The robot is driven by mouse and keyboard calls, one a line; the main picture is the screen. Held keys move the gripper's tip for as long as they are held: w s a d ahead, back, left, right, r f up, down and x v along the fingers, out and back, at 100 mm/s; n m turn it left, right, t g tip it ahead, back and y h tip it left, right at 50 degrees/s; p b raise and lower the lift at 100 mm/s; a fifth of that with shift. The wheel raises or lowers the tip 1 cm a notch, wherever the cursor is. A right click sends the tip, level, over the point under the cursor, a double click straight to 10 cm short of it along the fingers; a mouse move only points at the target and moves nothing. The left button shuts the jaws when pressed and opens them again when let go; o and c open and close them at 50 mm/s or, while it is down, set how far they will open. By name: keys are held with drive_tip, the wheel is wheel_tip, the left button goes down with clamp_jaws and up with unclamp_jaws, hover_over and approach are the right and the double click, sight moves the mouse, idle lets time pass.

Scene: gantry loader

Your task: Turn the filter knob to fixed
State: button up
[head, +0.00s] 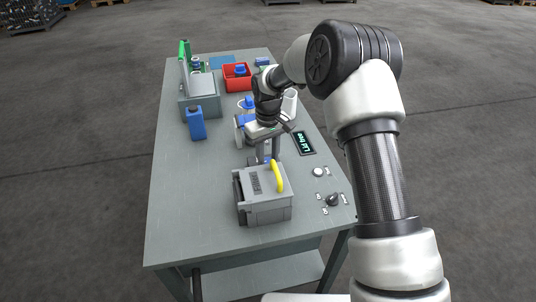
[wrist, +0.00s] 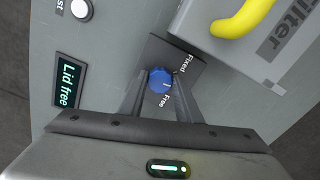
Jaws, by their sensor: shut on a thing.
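The blue filter knob (wrist: 160,80) sits on a dark plate marked "Fixed" and "Free" in the wrist view. Its short white mark appears to point toward the "Free" side. My gripper (wrist: 161,86) is shut on the knob, one finger on each side. In the head view my gripper (head: 266,151) is low over the table behind the grey filter box (head: 250,205), and the knob cannot be made out there. The box has a yellow handle (head: 279,177), also seen in the wrist view (wrist: 243,18). The display (wrist: 68,84) reads "Lid free".
A white button (head: 318,172) and a dark knob (head: 333,200) are at the right edge. The left front of the table is clear.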

sight(268, 160)
drive_tip(key=n+p, duration=0.1)
drive_tip(key=n, duration=0.2)
drive_tip(key=shift+r+n, duration=0.1)
drive_tip(key=shift+n, duration=0.2)
drive_tip(key=shift+n+p, duration=0.6)
drive_tip(key=shift+n, duration=1.3)
drive_tip(key=o, duration=1.1)
drive_tip(key=shift+c, duration=0.2)
wheel_tip(268, 160, up, 17)
drive_tip(key=p, duration=0.2)
drive_tip(key=shift+r, duration=0.15)
